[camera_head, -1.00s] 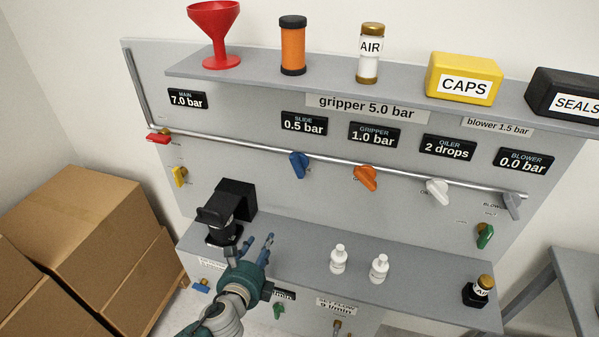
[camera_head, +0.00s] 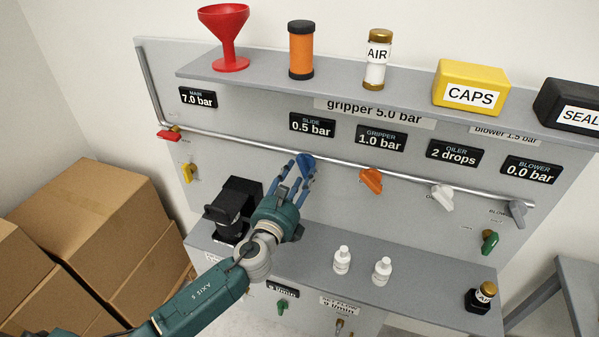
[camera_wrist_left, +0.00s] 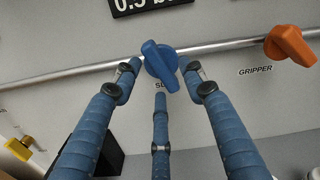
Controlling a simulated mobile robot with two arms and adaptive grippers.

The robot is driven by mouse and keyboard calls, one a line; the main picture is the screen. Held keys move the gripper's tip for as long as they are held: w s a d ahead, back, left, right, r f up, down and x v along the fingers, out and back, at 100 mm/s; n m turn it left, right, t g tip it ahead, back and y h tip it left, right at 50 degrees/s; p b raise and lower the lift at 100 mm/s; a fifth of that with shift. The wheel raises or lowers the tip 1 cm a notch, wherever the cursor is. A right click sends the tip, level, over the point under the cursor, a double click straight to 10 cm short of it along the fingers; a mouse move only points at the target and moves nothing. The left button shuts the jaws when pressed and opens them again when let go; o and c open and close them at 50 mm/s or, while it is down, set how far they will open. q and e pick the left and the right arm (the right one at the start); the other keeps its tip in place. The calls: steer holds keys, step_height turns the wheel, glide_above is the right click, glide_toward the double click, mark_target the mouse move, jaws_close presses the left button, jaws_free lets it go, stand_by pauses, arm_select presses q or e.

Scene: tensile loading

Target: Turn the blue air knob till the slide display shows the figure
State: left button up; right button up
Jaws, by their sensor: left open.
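The blue air knob (camera_head: 306,162) sits on the pipe below the slide display (camera_head: 312,125), which reads 0.5 bar. My left gripper (camera_head: 298,178) is open, its blue fingers reaching up to the knob. In the left wrist view the blue knob (camera_wrist_left: 160,64) lies between the spread fingertips (camera_wrist_left: 161,82), with the third finger below it. I see gaps beside the knob, and no finger is clearly closed on it. A plate on the panel reads "gripper 5.0 bar" (camera_head: 375,112). My right gripper is not in view.
The orange gripper knob (camera_head: 371,180) and white oiler knob (camera_head: 442,197) are to the right on the pipe. A black device (camera_head: 240,195) stands beside my left arm. Two white bottles (camera_head: 342,260) stand on the lower shelf. Cardboard boxes (camera_head: 90,225) are at the left.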

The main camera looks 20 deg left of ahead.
arm_select(q)
steer(key=shift+w, duration=0.45)
steer(key=shift+c, duration=0.3)
jaws_close()
steer(key=shift+n, duration=0.3)
